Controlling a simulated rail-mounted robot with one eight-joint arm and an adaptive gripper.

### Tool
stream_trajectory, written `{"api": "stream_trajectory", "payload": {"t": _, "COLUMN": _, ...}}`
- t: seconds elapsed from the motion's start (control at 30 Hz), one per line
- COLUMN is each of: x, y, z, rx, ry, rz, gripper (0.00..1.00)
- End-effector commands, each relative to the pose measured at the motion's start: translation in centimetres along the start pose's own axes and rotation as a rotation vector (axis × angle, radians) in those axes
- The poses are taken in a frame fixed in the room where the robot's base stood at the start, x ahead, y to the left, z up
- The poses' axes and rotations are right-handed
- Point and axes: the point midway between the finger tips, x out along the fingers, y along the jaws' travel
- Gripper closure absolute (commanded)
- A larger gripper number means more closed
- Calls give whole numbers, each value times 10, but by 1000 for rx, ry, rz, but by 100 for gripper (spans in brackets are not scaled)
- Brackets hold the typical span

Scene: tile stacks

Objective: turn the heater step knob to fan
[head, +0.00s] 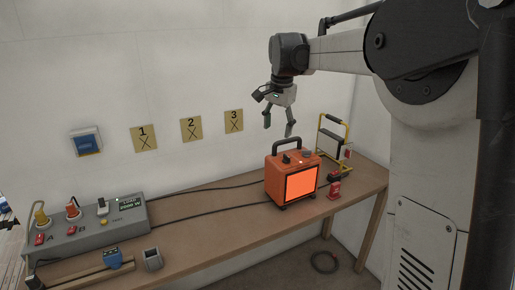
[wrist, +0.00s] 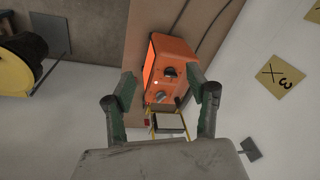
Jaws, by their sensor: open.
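The heater (head: 272,184) is an orange box with a black handle and a glowing orange front panel, standing on the bench. Its top carries a dark knob (head: 286,159) and a second, greyer knob (head: 307,153). In the wrist view the heater (wrist: 180,50) lies between my fingers, with one knob (wrist: 168,72) and another (wrist: 160,96) on its top. I cannot read their markings or tell which is the step knob. My gripper (head: 279,127) is open and empty, pointing down above the heater and apart from it; it also shows in the wrist view (wrist: 161,80).
A grey power box (head: 85,240) with plugs, switches and a load display stands at the bench's left, with cables running toward the heater. A yellow-framed stand (head: 322,140) and a small red object (head: 334,190) are close to the heater's right. Bench space left of the heater is mostly clear.

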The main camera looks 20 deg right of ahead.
Motion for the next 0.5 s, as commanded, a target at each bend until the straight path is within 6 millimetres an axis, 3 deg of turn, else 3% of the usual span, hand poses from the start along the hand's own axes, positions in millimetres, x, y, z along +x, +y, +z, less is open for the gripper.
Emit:
{"api": "stream_trajectory", "payload": {"t": 0.03, "x": 1, "y": -8, "z": -17, "rx": 39, "ry": -11, "rz": 14, "gripper": 48}}
{"api": "stream_trajectory", "payload": {"t": 0.3, "x": 28, "y": -28, "z": -86, "rx": 253, "ry": -63, "rz": 91, "gripper": 48}}
{"api": "stream_trajectory", "payload": {"t": 0.5, "x": 51, "y": -33, "z": -120, "rx": 375, "ry": -88, "rz": 137, "gripper": 48}}
